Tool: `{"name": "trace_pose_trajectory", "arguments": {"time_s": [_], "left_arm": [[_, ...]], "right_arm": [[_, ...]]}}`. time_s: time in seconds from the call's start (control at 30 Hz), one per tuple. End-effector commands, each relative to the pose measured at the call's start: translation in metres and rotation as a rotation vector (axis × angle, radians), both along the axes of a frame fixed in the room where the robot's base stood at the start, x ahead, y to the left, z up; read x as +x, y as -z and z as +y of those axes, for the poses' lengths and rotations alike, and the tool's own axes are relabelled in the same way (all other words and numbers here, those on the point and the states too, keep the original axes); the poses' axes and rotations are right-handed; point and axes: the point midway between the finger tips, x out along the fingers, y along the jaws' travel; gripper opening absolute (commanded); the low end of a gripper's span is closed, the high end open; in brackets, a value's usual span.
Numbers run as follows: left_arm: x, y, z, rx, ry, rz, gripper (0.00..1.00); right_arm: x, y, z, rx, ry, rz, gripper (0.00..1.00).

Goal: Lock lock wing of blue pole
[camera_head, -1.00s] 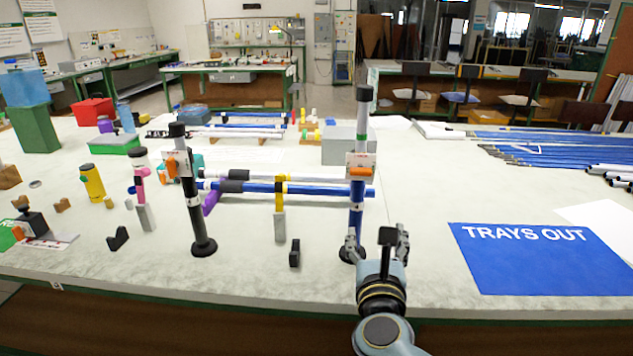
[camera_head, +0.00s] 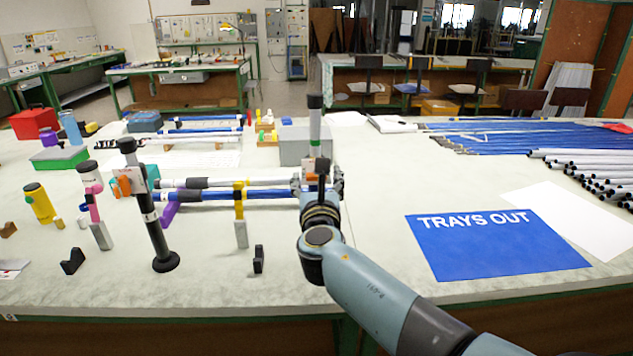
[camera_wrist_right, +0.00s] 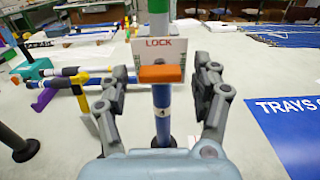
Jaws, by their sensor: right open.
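The blue pole stands upright; its blue shaft (camera_wrist_right: 162,118) shows in the right wrist view and its black-capped upper part (camera_head: 315,118) in the head view. A white plate marked LOCK (camera_wrist_right: 150,46) sits on the pole. Below the lettering an orange lock wing (camera_wrist_right: 160,74) lies crosswise, roughly level. My right gripper (camera_wrist_right: 162,82) is open, with one finger on each side of the wing and pole; no contact shows. In the head view my right gripper (camera_head: 320,186) hides the pole's lower part. My left gripper is not in view.
A black pole (camera_head: 150,215) with its own orange wing stands at left. Blue and white rods (camera_head: 265,193) lie behind the gripper, with a yellow clip (camera_head: 239,200) before them.

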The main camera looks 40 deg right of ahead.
Motion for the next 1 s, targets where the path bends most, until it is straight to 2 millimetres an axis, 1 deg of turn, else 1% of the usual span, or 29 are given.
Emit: {"name": "trace_pose_trajectory", "arguments": {"time_s": [0.3, 0.37, 0.73, 1.0], "left_arm": [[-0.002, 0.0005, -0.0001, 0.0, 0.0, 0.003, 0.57], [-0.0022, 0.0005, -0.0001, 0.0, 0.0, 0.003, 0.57], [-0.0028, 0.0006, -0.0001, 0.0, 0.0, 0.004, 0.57], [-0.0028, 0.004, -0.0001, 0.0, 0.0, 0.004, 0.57]], "right_arm": [[0.0031, 0.0003, -0.0021, 0.001, 0.0, 0.001, 0.65], [0.003, 0.0003, -0.002, 0.001, 0.0, 0.0, 0.59], [0.0029, 0.0002, -0.0018, 0.001, 0.0, 0.0, 0.1], [0.0029, 0.0009, -0.0017, 0.025, 0.0, -0.015, 0.09]]}}
